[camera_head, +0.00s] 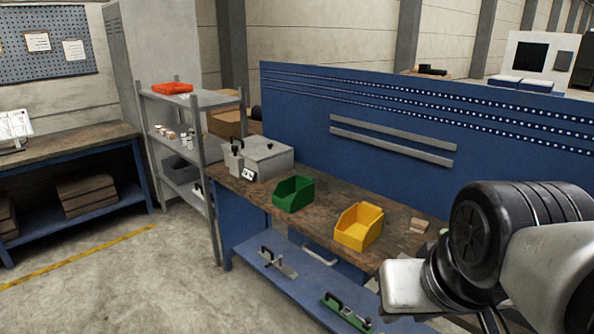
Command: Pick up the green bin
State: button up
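The green bin (293,194) is an open-topped box standing upright on the brown top of the blue workbench (248,213), near its front edge. It sits between a grey metal box and a yellow bin. My arm shows at the right, large and close to the camera, in front of the bench's right end. The fingers of my gripper are not visible, so I cannot see their state. Nothing of my arm touches the green bin.
The yellow bin (357,230) stands right of the green one. The grey metal box (264,160) stands left and behind. A blue perforated panel (480,135) rises behind the bench. A grey shelf (209,187) stands at its left end. The floor at front left is clear.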

aim_at(292, 194)
jog(key=i+j+u, duration=0.15)
jog(key=i+u, duration=0.3)
jog(key=i, duration=0.2)
jog(key=i+u, duration=0.45)
jog(key=i, duration=0.2)
jog(key=i+j+z, duration=0.25)
jog(key=i+z, duration=0.2)
jog(key=i+j+z, duration=0.7)
jog(key=z, duration=0.15)
jog(key=i+j+z, duration=0.2)
jog(key=z, duration=0.15)
jog(key=i+j+z, duration=0.1)
jog(key=j+z, duration=0.25)
jog(key=i+j+z, duration=0.15)
jog(key=j+z, duration=0.2)
jog(key=j, duration=0.15)
